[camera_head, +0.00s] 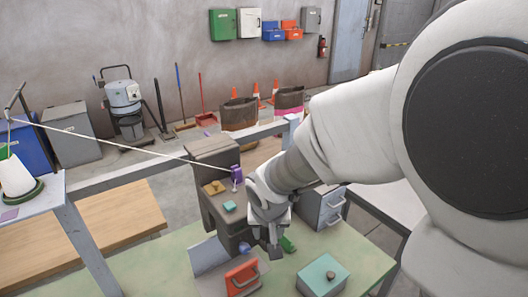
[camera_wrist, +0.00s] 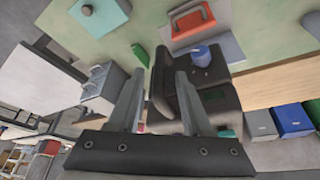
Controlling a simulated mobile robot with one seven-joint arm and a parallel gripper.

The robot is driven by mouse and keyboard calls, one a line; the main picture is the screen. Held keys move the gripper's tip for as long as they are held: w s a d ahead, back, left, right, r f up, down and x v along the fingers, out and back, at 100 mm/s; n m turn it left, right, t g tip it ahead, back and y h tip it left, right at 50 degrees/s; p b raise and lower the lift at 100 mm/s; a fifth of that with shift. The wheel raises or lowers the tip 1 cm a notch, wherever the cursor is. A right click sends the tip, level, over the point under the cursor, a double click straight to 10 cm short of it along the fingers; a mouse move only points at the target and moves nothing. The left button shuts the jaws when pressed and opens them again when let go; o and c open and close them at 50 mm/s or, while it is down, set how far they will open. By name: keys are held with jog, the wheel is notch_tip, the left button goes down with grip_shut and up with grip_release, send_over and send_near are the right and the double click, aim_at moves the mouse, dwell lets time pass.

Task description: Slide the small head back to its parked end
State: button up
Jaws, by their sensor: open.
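A dark grey machine (camera_head: 225,225) stands on the green bench, with a small purple part (camera_head: 236,173), a brass-coloured piece (camera_head: 214,187) and a teal button (camera_head: 229,206) on it. I cannot tell for sure which part is the small head. My gripper (camera_head: 262,250) is low at the machine's right front and partly hides it. In the wrist view my gripper (camera_wrist: 160,73) is open, its fingers apart with the dark machine (camera_wrist: 222,98) between and to the right of them. A blue round knob (camera_wrist: 201,55) sits on the machine, right of the fingertips. I cannot tell whether the fingers touch anything.
A red handled block (camera_head: 243,275), a teal box (camera_head: 322,276) and a green piece (camera_head: 289,243) lie on the bench (camera_head: 175,273). A grey drawer box (camera_head: 322,207) stands behind my gripper. A thread runs from a white cone (camera_head: 16,176) at left towards the machine.

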jog(key=shift+x, duration=1.75)
grip_shut()
